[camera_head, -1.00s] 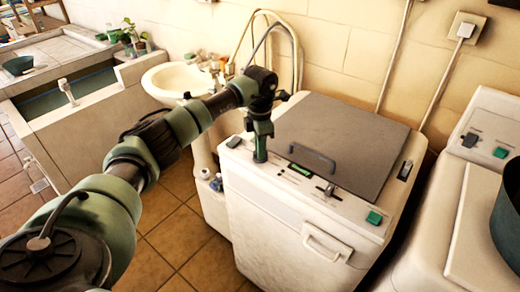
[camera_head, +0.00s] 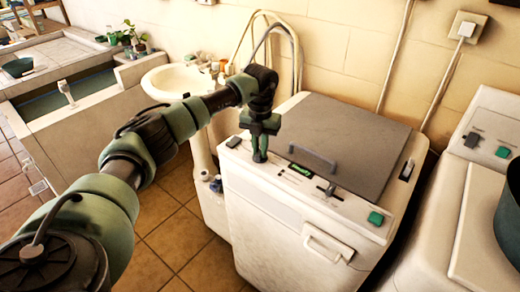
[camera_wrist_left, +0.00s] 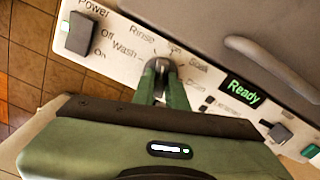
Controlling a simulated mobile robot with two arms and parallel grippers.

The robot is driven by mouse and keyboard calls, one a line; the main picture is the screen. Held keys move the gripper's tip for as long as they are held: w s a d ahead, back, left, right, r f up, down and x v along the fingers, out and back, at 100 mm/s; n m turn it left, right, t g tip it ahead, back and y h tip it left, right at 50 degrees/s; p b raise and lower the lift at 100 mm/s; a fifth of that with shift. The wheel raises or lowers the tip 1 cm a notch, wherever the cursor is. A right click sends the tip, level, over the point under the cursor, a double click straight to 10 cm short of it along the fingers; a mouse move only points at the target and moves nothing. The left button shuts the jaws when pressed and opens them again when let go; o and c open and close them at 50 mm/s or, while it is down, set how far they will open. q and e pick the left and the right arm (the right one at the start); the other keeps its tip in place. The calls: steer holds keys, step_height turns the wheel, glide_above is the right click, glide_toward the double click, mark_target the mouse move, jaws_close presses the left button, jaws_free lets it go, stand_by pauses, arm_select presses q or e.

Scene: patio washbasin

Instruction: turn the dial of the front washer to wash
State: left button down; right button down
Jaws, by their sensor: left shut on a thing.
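The front washer (camera_head: 290,232) is a white top-loader with a grey lid. Its dial (camera_wrist_left: 160,66) shows in the left wrist view as a small round knob on the panel, with Wash to its left and Rinse, Soak and other labels around it. My left gripper (camera_head: 260,157) points down onto the panel, its fingers shut on the dial. In the left wrist view the two green fingers (camera_wrist_left: 162,88) grip the dial from its near side. The mark the dial points at cannot be read. In the head view the gripper hides the dial. My right gripper is out of view.
A power switch (camera_wrist_left: 80,34) sits left of the dial, and a green Ready display (camera_wrist_left: 240,91) to its right. A slider (camera_head: 330,188) and a green button (camera_head: 376,218) lie further along the panel. A second washer (camera_head: 478,205) stands at right, a basin (camera_head: 186,80) behind.

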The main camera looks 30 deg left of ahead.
arm_select(q)
steer(key=n, duration=0.6)
steer(key=shift+w+r+n, duration=0.1)
steer(key=shift+r+n, duration=0.05)
steer(key=shift+n, duration=0.15)
steer(key=n, duration=0.5)
steer(key=shift+p, duration=0.3)
steer(key=shift+n, duration=0.4)
steer(key=shift+a, duration=0.1)
steer(key=c, duration=1.5)
jaws_free()
steer(key=shift+o, duration=0.3)
